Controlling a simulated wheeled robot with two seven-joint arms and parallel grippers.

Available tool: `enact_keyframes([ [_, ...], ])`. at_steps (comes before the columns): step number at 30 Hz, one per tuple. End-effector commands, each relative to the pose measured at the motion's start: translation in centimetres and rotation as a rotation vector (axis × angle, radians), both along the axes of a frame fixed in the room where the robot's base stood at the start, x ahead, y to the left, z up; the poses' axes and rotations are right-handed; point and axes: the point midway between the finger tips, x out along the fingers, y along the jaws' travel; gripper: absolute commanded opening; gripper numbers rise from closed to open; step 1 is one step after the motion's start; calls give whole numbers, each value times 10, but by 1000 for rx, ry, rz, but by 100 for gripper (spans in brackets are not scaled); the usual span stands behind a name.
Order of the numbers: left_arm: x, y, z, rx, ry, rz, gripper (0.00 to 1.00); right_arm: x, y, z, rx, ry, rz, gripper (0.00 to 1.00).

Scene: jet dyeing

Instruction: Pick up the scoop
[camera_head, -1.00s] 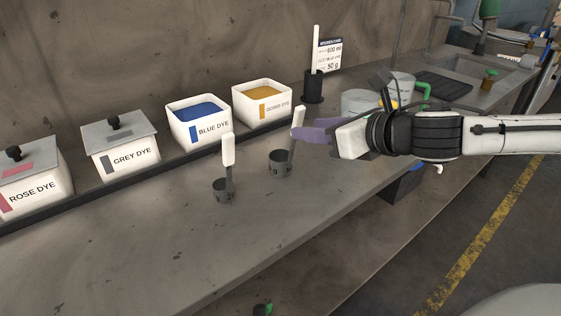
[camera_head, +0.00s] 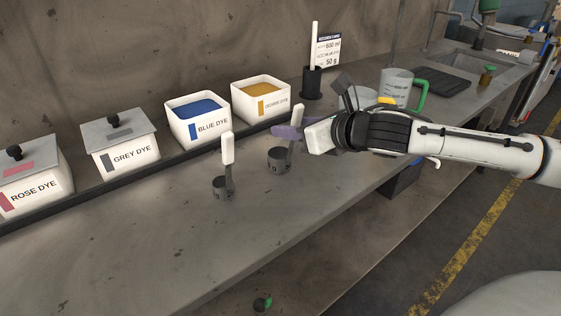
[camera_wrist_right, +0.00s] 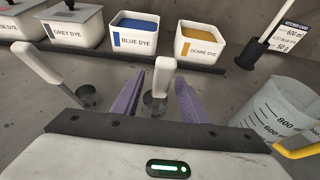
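Two scoops with white upright handles and dark round cups stand on the grey bench. The left scoop (camera_head: 228,150) stands apart from my gripper; it also shows in the wrist view (camera_wrist_right: 42,65). The right scoop (camera_head: 297,119) has its handle beside the purple fingers of my right gripper (camera_head: 287,132). In the wrist view, the right scoop's handle (camera_wrist_right: 160,78) appears between the two spread fingers of the right gripper (camera_wrist_right: 157,100), with gaps on both sides. The right gripper is open and holds nothing. My left gripper is out of view.
Behind the scoops stand open blue dye (camera_head: 198,122) and ochre dye (camera_head: 262,100) boxes, with lidded grey dye (camera_head: 122,146) and rose dye (camera_head: 33,185) boxes to the left. A measuring jug (camera_head: 396,88) and dark holder (camera_head: 312,84) are to the right.

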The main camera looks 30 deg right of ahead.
Motion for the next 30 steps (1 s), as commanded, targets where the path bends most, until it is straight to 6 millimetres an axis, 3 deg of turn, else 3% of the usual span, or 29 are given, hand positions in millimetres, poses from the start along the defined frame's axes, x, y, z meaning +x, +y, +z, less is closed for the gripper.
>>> enact_keyframes([
  [2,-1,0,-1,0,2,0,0,0,0,0,0,0,0,39],
  [9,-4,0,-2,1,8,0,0,0,0,0,0,0,0,0],
  [20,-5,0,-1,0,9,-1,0,0,0,4,-1,-3,0,0],
  [23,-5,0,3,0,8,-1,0,0,0,15,-1,-5,1,0],
  [30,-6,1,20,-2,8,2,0,0,0,65,1,-8,0,0],
])
